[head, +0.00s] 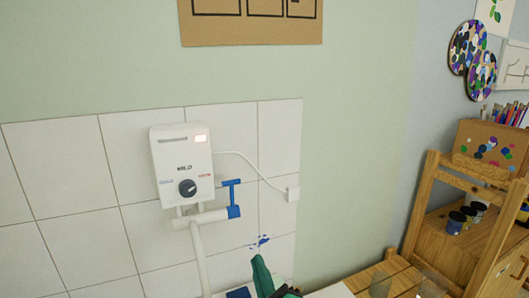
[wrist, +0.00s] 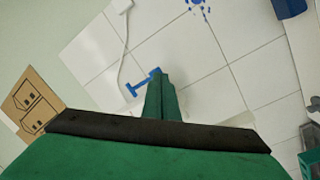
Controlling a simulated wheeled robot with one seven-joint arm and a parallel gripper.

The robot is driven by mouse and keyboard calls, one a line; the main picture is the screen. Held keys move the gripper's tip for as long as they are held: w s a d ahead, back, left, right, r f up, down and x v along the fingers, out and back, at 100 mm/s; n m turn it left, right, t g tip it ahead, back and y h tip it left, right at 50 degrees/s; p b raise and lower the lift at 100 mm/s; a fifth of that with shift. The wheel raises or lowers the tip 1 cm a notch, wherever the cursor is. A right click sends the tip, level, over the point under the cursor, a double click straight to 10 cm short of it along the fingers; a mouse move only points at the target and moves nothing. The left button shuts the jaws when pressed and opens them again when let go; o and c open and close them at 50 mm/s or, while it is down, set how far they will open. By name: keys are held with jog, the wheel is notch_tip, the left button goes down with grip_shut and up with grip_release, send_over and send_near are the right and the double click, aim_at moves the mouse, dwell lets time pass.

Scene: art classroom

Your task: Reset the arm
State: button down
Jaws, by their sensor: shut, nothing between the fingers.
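My gripper (head: 259,262) shows as a green tip at the bottom edge of the head view, right of centre, in front of the tiled wall. In the wrist view its green fingers (wrist: 160,78) are pressed together, with nothing between them. The rest of my arm is mostly out of the head view. The fingertips appear beside a blue T-shaped tap handle (wrist: 143,84) in the wrist view. In the head view they are apart from that handle (head: 233,197), below and right of it.
A white water heater (head: 171,151) with a dial and lit red display hangs on white tiles (head: 64,161). A cable runs to a wall socket (head: 293,194). A wooden shelf (head: 431,198) with paint jars and a brush box (head: 487,147) stands at right. A cardboard picture (head: 251,31) hangs above.

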jog(key=s+d+f+m+g+h, duration=0.1)
jog(key=s+f+m+h, duration=0.1)
jog(key=s+f+m, duration=0.55)
jog(key=s+f+m+h, duration=0.2)
jog(key=s+f, duration=0.6)
jog(key=f, duration=0.7)
jog(key=s+f+m, duration=0.1)
jog(key=s+f, duration=0.1)
jog(key=s, duration=0.9)
jog(key=s+f+m+g, duration=0.1)
jog(key=s+f+m, duration=0.1)
jog(key=s, duration=1)
jog(key=shift+s+f+g, duration=0.2)
jog(key=shift+f+g, duration=0.1)
jog(key=shift+f, duration=0.3)
jog(key=c, duration=2.5)
grip_release()
jog(key=shift+d, duration=0.1)
